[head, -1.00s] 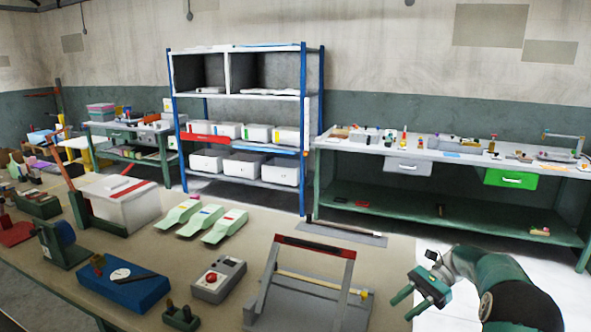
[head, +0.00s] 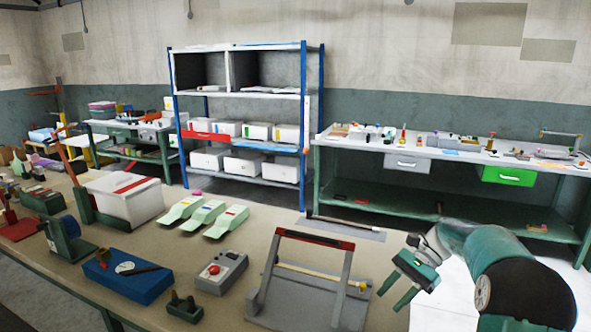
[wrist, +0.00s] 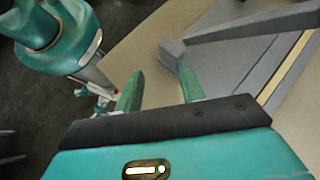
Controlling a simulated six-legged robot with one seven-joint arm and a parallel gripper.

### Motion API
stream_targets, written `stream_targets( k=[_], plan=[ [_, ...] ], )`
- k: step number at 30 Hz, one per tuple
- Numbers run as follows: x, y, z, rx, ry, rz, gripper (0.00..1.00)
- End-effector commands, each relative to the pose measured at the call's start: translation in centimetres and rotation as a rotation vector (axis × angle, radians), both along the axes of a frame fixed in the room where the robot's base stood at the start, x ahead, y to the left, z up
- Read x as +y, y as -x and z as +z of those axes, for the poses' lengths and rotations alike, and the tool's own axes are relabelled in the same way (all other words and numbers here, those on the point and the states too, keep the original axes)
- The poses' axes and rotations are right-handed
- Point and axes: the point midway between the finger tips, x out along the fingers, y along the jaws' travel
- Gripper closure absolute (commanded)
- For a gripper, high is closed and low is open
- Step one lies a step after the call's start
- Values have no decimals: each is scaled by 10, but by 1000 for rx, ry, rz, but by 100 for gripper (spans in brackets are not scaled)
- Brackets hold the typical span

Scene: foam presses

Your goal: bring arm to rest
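My gripper (head: 394,290) is at the right of the head view, just right of the grey press frame on the near bench. Its two green fingers point down and left and stand apart, with nothing between them. In the wrist view my gripper (wrist: 160,92) shows the same open gap, with the bench edge and the foot of the press frame beyond it. I cannot tell whether a finger touches the frame.
The grey press frame (head: 343,290) with a red-topped bar stands closest to my gripper. A grey control box (head: 221,272) with a red button and a blue pad (head: 128,276) lie further left. A green workbench (head: 420,198) stands at the back right.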

Motion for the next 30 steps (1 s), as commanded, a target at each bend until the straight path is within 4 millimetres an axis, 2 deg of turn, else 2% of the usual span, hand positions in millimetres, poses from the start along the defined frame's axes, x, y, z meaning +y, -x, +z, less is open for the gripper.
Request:
stream_targets(
  k=[1, 6, 15, 23, 30],
  plan=[
    [8, 7, 11, -35, 31, 20, 61],
    [32, 35, 40, -175, 150, 96, 61],
    [63, 98, 78, -444, 348, 257, 61],
    [77, 157, 96, -685, 503, 414, 61],
    [81, 210, 100, -911, 632, 569, 61]
  ],
)
